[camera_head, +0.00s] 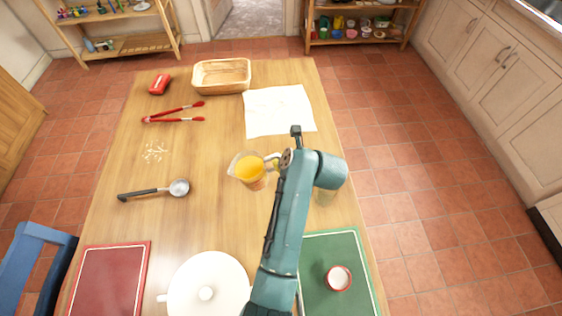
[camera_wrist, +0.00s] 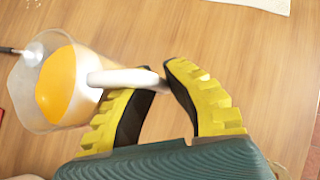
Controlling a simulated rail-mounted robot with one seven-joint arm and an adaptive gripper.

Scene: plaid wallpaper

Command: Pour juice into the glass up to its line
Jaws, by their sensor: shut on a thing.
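A clear jug (camera_head: 248,172) with orange juice is over the middle of the table, left of my arm. It also shows in the wrist view (camera_wrist: 50,85), with the juice surface in its wide mouth. My gripper (camera_wrist: 158,82) is shut on the jug's pale handle; in the head view the gripper (camera_head: 282,160) is partly covered by my arm. A faint clear shape, perhaps the glass (camera_head: 325,196), stands right of my forearm, partly hidden. Its line and contents cannot be made out. I cannot tell whether the jug touches the table.
A white cloth (camera_head: 279,111), basket (camera_head: 221,76), red-handled tongs (camera_head: 175,114) and red object (camera_head: 159,84) lie farther back. A ladle (camera_head: 155,190) is left. A white lidded pot (camera_head: 207,284), red board (camera_head: 108,285) and green board (camera_head: 318,250) with a small cup (camera_head: 339,279) are nearer.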

